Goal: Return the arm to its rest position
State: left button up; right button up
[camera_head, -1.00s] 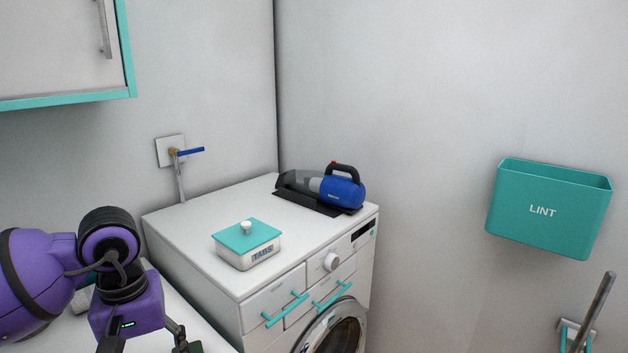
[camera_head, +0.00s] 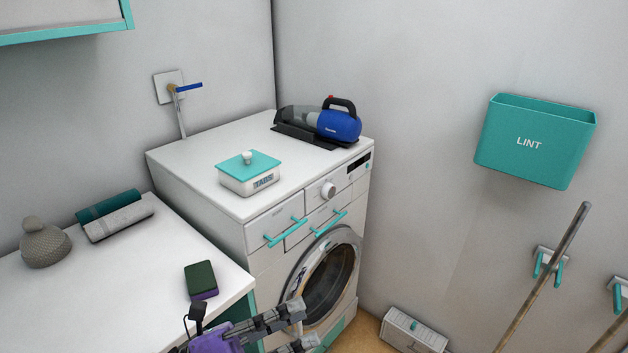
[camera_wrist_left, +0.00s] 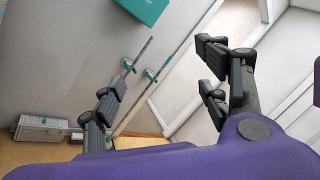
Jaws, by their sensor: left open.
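My left gripper (camera_head: 297,327) is at the bottom of the head view, low in front of the washing machine (camera_head: 252,236) and beside the counter's front edge. In the left wrist view its two fingers (camera_wrist_left: 160,85) are spread wide apart, with nothing between them. The purple left wrist body shows at the bottom of both views. Most of the left arm is out of the head view. My right gripper is in neither view.
A white counter (camera_head: 100,290) holds a green and purple sponge (camera_head: 201,280), rolled towels (camera_head: 109,205) and a knitted-looking object (camera_head: 45,244). A tabs box (camera_head: 249,180) and handheld vacuum (camera_head: 322,122) sit on the washer. A lint bin (camera_head: 535,142) hangs above broom handles (camera_head: 545,275).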

pick_arm(q)
jog(key=a+f+n+t+y, duration=0.4)
jog(key=a+f+n+y, duration=0.3)
jog(key=n, duration=0.6)
jog(key=a+f+n+t+y, duration=0.55)
jog(key=f+n, duration=0.35)
jog(key=n, duration=0.3)
jog(key=s+a+f+n+g+y, duration=0.2)
jog(key=s+f+n+g, duration=0.2)
jog(key=s+f+n, duration=0.2)
jog(key=s+a+f+n+g+y, duration=0.2)
jog(key=s+f+n, duration=0.5)
jog(key=s+f, duration=0.4)
jog(key=shift+f+n+g+y, duration=0.3)
jog(key=shift+f+g+y, duration=0.15)
jog(key=shift+g+y, duration=0.45)
